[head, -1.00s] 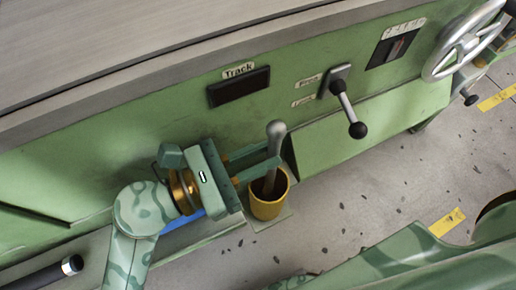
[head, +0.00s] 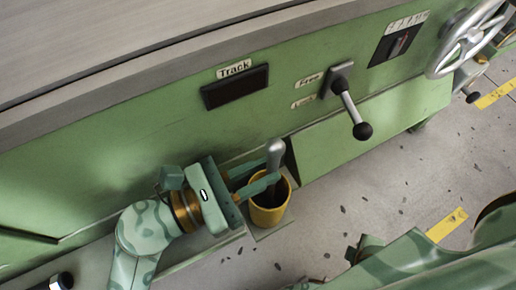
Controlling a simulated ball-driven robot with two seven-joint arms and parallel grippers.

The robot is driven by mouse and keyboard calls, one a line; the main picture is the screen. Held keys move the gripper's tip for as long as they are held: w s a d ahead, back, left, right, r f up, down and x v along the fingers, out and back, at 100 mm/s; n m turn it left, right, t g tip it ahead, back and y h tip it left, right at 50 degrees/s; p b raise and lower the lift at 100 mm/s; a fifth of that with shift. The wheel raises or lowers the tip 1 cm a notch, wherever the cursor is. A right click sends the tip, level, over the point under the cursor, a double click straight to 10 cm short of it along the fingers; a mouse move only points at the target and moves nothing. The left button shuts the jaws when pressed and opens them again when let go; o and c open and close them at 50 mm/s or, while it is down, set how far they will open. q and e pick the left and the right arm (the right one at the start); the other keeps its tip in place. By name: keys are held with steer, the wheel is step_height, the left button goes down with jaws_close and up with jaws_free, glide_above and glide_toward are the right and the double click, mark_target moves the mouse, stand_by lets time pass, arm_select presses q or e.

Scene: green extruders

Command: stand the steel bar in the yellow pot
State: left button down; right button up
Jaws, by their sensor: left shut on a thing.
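The yellow pot (head: 270,213) stands on a small pale plate on the floor, close against the green machine. The steel bar (head: 275,152) is grey with a rounded top and stands roughly upright. Its lower part goes down into the pot's mouth, and its bottom end is hidden. My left gripper (head: 268,178) reaches in from the left just above the pot's rim and is shut on the bar. A small part of my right gripper (head: 362,248) may show at the lower right; its fingers cannot be made out.
The green machine (head: 130,165) fills the back, with a black-knobbed lever (head: 350,110) and a handwheel (head: 468,42) to the right. A dark bar with a light end (head: 62,281) lies at the lower left. Speckled floor (head: 320,215) is open right of the pot.

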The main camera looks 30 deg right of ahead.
arm_select(q)
steer(key=c, duration=1.3)
jaws_free()
steer(key=shift+o, duration=0.2)
steer(key=shift+a, duration=0.1)
steer(key=shift+a+p, duration=0.4)
steer(key=shift+a, duration=0.8)
steer(key=a, duration=0.4)
steer(key=a+p, duration=0.1)
steer(key=a, duration=0.8)
steer(key=shift+s+a+p, duration=0.3)
steer(key=shift+a+p, duration=0.05)
arm_select(e)
steer(key=s+f+g, duration=0.1)
steer(key=s+f, duration=0.4)
steer(key=s, duration=0.1)
steer(key=shift+f, duration=0.15)
